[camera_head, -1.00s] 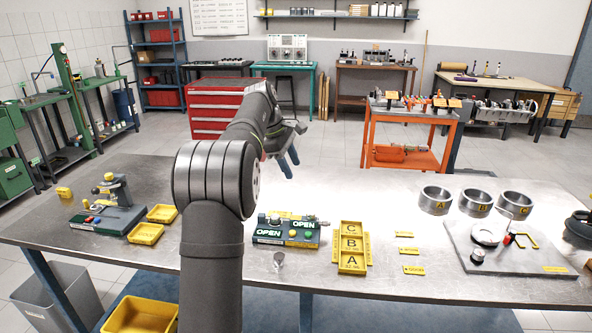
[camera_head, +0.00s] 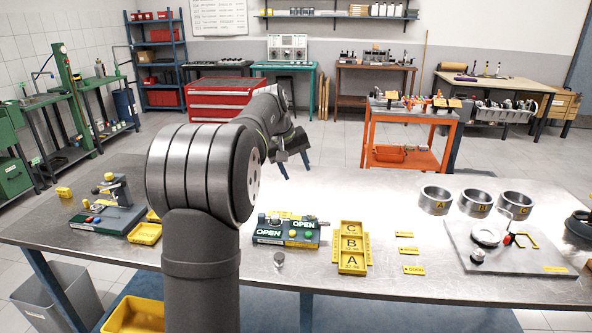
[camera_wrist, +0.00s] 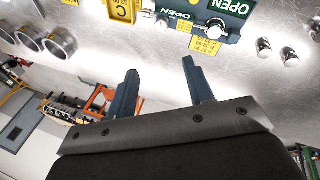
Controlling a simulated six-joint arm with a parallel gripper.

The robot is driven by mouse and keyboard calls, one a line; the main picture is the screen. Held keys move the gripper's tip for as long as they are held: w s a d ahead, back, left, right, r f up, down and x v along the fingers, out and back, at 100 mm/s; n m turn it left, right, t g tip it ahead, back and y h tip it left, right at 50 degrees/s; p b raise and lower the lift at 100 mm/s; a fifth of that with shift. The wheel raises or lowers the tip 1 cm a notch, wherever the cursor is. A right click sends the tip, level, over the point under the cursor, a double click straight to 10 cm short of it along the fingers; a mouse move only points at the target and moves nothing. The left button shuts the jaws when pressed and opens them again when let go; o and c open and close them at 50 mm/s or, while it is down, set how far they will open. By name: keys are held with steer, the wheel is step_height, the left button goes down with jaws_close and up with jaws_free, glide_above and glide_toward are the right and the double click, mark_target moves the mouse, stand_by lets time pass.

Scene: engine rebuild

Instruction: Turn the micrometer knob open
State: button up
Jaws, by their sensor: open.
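A dark green and grey fixture (camera_head: 268,241) with two OPEN labels stands at the middle of the bench. A micrometer lies along its top, partly seen; I cannot single out its knob for certain. Green and yellow buttons are on its front. In the wrist view the fixture (camera_wrist: 228,38) shows at the top edge, with round metal parts beside the labels. My gripper (camera_head: 294,165) is open and empty, raised above and behind the fixture in the head view. In the wrist view its two blue fingers (camera_wrist: 160,68) are apart, with nothing between them.
Yellow bins marked A, B and C (camera_head: 352,262) stand right of the fixture. A small metal piece (camera_head: 279,259) stands in front of it. Metal rings (camera_head: 436,207) and a grey plate (camera_head: 520,262) with gauges are farther right. Bare bench lies between the tags and the rings.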

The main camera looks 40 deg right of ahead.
mark_target(311, 212)
steer(key=m, duration=0.1)
steer(key=s+m, duration=0.1)
steer(key=m, duration=0.1)
steer(key=a+m+t, duration=0.1)
steer(key=m, duration=0.1)
steer(key=shift+s, duration=0.35)
steer(key=shift+s+d, duration=0.1)
steer(key=shift+d, duration=0.05)
steer(key=s+d+f+n+t+y, duration=0.1)
steer(key=s+d+n+t+y, duration=0.15)
steer(key=s+d+n, duration=0.2)
steer(key=shift+t, duration=0.25)
steer(key=x, duration=1.7)
steer(key=shift+d+f, duration=0.1)
steer(key=shift+f, duration=0.15)
steer(key=c, duration=1)
